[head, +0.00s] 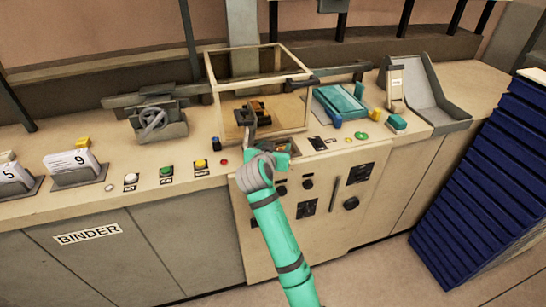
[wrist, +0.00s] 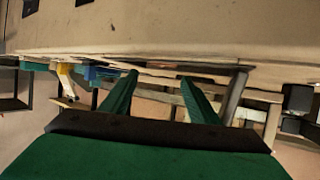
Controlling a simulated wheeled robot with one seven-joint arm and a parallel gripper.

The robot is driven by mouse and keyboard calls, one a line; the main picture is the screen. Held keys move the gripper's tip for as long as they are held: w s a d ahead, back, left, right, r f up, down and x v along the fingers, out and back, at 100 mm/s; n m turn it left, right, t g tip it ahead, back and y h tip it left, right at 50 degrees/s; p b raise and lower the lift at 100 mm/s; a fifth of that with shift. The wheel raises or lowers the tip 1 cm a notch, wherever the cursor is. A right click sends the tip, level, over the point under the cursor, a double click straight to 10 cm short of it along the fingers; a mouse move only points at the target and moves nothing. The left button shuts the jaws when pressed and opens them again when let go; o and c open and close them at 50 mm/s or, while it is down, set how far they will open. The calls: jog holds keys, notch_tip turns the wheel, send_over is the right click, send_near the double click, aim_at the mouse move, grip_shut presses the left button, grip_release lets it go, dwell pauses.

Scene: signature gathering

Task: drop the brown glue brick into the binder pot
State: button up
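My gripper (head: 280,150) is over the front edge of the machine's top in the head view, at the end of my teal arm. In the wrist view its two green fingers (wrist: 160,92) stand apart with nothing seen held between them. A small brown-orange piece with dark parts (head: 258,108) sits inside the clear framed box, behind my gripper. I cannot tell whether it is the glue brick or part of the pot. No separate binder pot can be made out clearly. A small orange-red patch beside my gripper is partly hidden by it.
The framed box (head: 242,48) rises behind my gripper. To its right are a teal slab (head: 341,101), a blue block (head: 335,123) and a grey chute (head: 425,92). Numbered cards (head: 72,166) and buttons line the left counter. Blue stacks (head: 497,165) stand on the right.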

jog(key=shift+s+a, duration=0.1)
jog(key=shift+s+a+r, duration=0.1)
jog(key=shift+s+r, duration=0.05)
jog(key=shift+s, duration=0.05)
jog(key=v, duration=1)
jog(key=shift+s, duration=0.1)
